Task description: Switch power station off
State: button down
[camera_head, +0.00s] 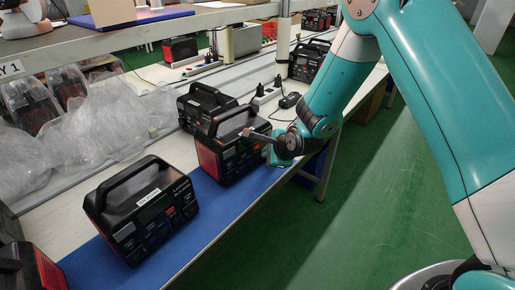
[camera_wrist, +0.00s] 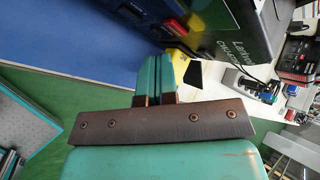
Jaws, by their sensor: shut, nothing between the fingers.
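A black power station (camera_head: 230,146) with a carry handle and a red side stands on the blue mat, just left of my gripper (camera_head: 268,152) in the head view. In the wrist view, the dark power station (camera_wrist: 218,24) fills the top, with a red switch (camera_wrist: 174,30) low on its face and white lettering to the right. My gripper (camera_wrist: 156,64) is shut and empty, its teal fingertips together just below the red switch. I cannot tell whether they touch the power station. In the head view, the arm and gripper partly cover its right side, and the switch is not clear.
Another power station (camera_head: 142,211) stands nearer on the blue mat (camera_head: 212,202), and one (camera_head: 205,104) stands behind. Plastic bags (camera_head: 100,125) lie at the left. An upper shelf (camera_head: 130,36) runs above. The green floor (camera_head: 370,210) right of the bench is clear.

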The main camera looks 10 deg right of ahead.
jog(key=shift+s, duration=0.1)
jog(key=s+d, duration=0.2)
jog(key=s, duration=0.1)
jog(key=s+d, duration=0.1)
jog(key=s, duration=0.1)
dwell(0.4)
jog(key=s+a+r+n+g+y+p, duration=0.1)
jog(key=s+a+r+n+g, duration=0.1)
jog(key=s+a+r+n, duration=0.35)
jog(key=s+a+r+n+g+y+p, duration=0.1)
jog(key=s+a+r+n+g, duration=0.1)
jog(key=s+r+n, duration=0.55)
jog(key=s+d+r+n+g+p, duration=0.1)
jog(key=s+r+n+g, duration=0.3)
jog(key=s+r+n, duration=0.7)
jog(key=s+n, duration=0.3)
jog(key=s, duration=0.1)
jog(key=shift+s+r+g+h, duration=0.2)
jog(key=shift+r+g+h, duration=0.1)
jog(key=shift+h, duration=0.1)
